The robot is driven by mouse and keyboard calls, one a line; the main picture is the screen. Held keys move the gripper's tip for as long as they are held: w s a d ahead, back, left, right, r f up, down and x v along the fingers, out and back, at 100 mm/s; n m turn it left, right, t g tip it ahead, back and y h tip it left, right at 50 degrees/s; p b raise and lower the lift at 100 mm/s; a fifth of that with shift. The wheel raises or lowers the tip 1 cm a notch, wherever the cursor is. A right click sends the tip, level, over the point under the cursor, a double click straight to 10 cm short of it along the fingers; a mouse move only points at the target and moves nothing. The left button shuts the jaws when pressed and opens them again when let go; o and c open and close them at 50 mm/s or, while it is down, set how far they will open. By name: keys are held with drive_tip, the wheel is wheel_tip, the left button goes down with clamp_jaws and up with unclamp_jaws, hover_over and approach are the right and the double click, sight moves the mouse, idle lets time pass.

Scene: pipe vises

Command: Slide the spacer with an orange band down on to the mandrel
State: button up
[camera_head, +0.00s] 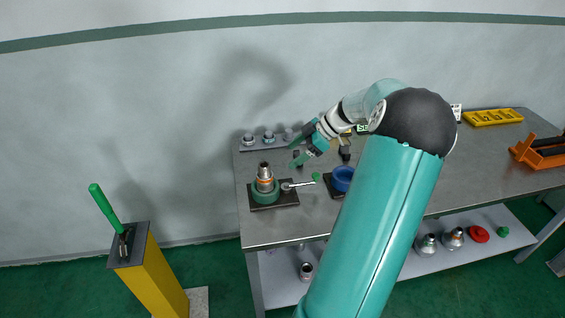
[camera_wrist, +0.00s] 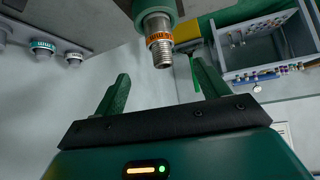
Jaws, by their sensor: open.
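A metal threaded piece with an orange band (camera_head: 265,174) stands upright in a green ring vise (camera_head: 266,194) on a dark base plate. It also shows in the wrist view (camera_wrist: 159,42), top end toward my gripper. I cannot tell where the spacer ends and any mandrel under it begins. My gripper (camera_head: 292,155) is open and empty, above and right of the piece in the head view. In the wrist view my gripper (camera_wrist: 160,72) has its fingers spread, with the banded piece beyond the gap between them, apart from both.
Small fittings, one teal-banded (camera_head: 269,136), stand on a back rail. A lever (camera_head: 300,184) sticks out right of the vise. A blue ring (camera_head: 343,178), yellow tray (camera_head: 492,117) and orange vise (camera_head: 540,150) lie right. A yellow post (camera_head: 160,280) stands left of the bench.

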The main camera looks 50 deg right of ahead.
drive_tip(key=shift+v, duration=1.7)
